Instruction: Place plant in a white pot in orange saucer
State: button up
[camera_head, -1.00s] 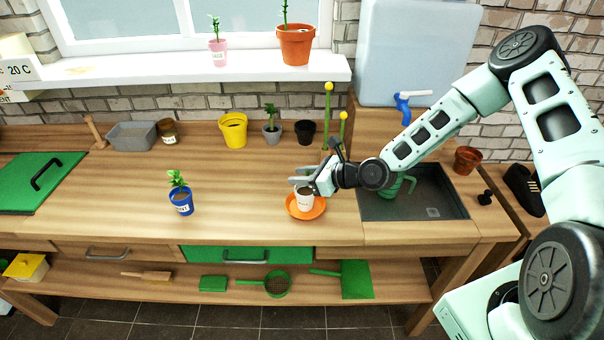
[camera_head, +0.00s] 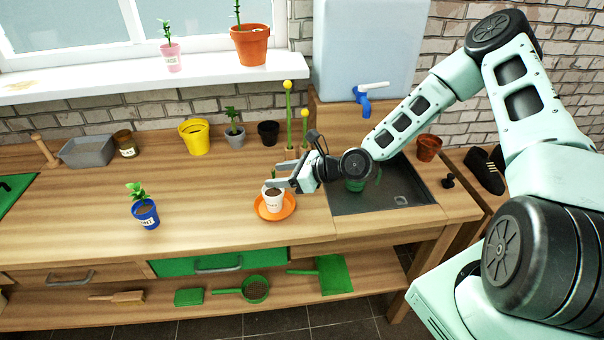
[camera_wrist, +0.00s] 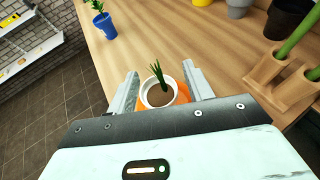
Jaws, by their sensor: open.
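The plant in a white pot (camera_head: 273,201) stands upright on the orange saucer (camera_head: 289,211) near the front of the wooden bench. In the wrist view the white pot (camera_wrist: 148,98) shows dark soil and a green sprout, with part of the orange saucer (camera_wrist: 178,117) around it. My gripper (camera_head: 277,184) is at the pot's rim height. Its two fingers are apart on either side of the pot in the wrist view, with gaps between them and the pot. The pot's underside is hidden.
A blue pot with a plant (camera_head: 146,214) stands to the left. A yellow pot (camera_head: 195,137), a grey pot (camera_head: 235,138) and a black pot (camera_head: 268,133) stand behind. A wooden holder with green stakes (camera_head: 290,156) is close behind my gripper. The sink (camera_head: 400,190) is to the right.

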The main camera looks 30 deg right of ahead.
jog(key=b+v, duration=0.1)
jog(key=v, duration=0.6)
jog(key=s+a+n+g+h, duration=0.7)
jog(key=s+n, duration=0.4)
jog(key=n, duration=0.6)
jog(key=s+a+r+n+g+h, duration=0.1)
jog(key=s+a+r+n, duration=0.1)
jog(key=s+r+n, duration=0.4)
jog(key=s+a+r+n+g+h, duration=0.1)
jog(key=s+a+r+n, duration=0.2)
jog(key=s+r+n, duration=0.4)
jog(key=s+n, duration=0.4)
jog(key=shift+a+n, duration=0.3)
